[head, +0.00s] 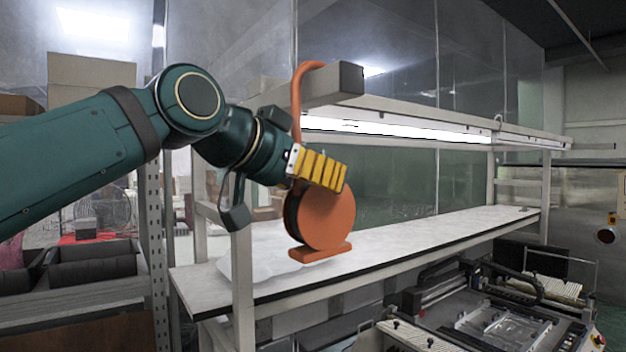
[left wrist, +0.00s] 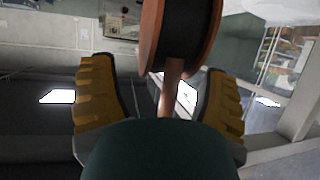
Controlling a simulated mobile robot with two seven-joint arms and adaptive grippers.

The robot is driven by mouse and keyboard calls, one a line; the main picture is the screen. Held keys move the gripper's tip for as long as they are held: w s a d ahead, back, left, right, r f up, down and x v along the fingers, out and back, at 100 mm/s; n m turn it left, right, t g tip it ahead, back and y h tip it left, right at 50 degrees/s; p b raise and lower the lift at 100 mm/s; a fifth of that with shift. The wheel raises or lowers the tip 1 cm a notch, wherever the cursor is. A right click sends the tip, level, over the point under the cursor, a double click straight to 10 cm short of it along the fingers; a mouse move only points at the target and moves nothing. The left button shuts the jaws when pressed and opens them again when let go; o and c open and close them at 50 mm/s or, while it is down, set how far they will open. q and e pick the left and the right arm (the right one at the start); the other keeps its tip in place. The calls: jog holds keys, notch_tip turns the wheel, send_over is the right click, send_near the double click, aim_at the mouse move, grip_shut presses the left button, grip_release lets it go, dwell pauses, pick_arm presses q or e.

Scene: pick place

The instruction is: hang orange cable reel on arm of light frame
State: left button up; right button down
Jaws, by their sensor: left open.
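The orange cable reel (head: 328,218) has a dark middle, a flat orange foot and a tall orange hook. The hook's bent top lies over the arm of the light frame (head: 335,88), near its grey square end, and the reel hangs upright below it. My left gripper (head: 318,170) has yellow ribbed fingers just above the reel, beside the hook's stem. In the left wrist view the reel (left wrist: 180,40) is at the top, and its stem runs between the two spread fingers with gaps on both sides. My right gripper is in neither view.
A long white bench (head: 440,228) stands below the reel, with a crumpled clear sheet at its near left. A light-coloured post (head: 243,290) rises at the bench's left corner. A machine (head: 500,320) stands at lower right. Boxes (head: 90,72) are stacked at the left.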

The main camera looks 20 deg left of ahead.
pick_arm(q)
jog(key=v, duration=1.1)
jog(key=shift+s, duration=0.1)
